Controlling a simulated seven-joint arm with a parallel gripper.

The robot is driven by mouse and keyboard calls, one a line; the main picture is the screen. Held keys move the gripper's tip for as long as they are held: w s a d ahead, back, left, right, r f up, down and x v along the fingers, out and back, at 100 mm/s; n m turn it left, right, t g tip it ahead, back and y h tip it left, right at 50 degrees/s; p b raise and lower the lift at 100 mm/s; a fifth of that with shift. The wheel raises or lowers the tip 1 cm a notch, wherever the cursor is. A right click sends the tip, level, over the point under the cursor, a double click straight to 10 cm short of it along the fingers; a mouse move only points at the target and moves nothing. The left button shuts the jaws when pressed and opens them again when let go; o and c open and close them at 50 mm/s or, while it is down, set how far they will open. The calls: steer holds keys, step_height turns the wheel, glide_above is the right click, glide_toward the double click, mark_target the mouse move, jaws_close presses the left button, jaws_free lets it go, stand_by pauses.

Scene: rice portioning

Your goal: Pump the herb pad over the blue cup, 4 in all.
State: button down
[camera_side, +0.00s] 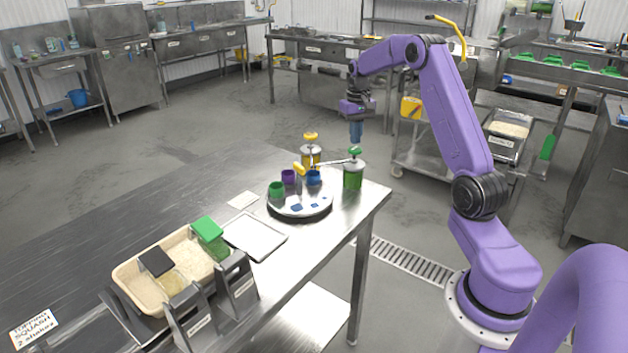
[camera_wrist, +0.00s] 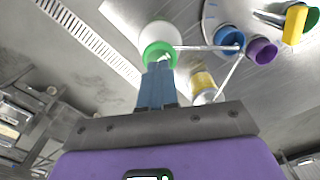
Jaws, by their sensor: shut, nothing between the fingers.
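The green herb pump pad (camera_side: 355,151) tops a clear jar with green contents (camera_side: 353,176) at the table's far right corner. It also shows as a green ring in the wrist view (camera_wrist: 149,54). A thin spout (camera_wrist: 205,47) runs from it to over the blue cup (camera_wrist: 229,38). The blue cup (camera_side: 313,178) stands on a round white turntable (camera_side: 300,209), with a purple cup (camera_side: 288,176) and a green cup (camera_side: 276,189). My gripper (camera_side: 356,141) is shut and empty, its blue fingers pointing down just above the pad. I cannot tell whether they touch.
A yellow-topped dispenser (camera_side: 311,153) stands behind the turntable. An empty metal tray (camera_side: 254,237) lies nearer, beside a tan bin (camera_side: 125,274) with a green-lidded and a black-lidded piece. Metal stands (camera_side: 237,283) line the table's near edge. A topping sign (camera_side: 34,329) lies at the near left.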

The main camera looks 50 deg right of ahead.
mark_target(355, 148)
steer(key=shift+f, duration=0.2)
steer(key=shift+f, duration=1.35)
steer(key=shift+r, duration=1.55)
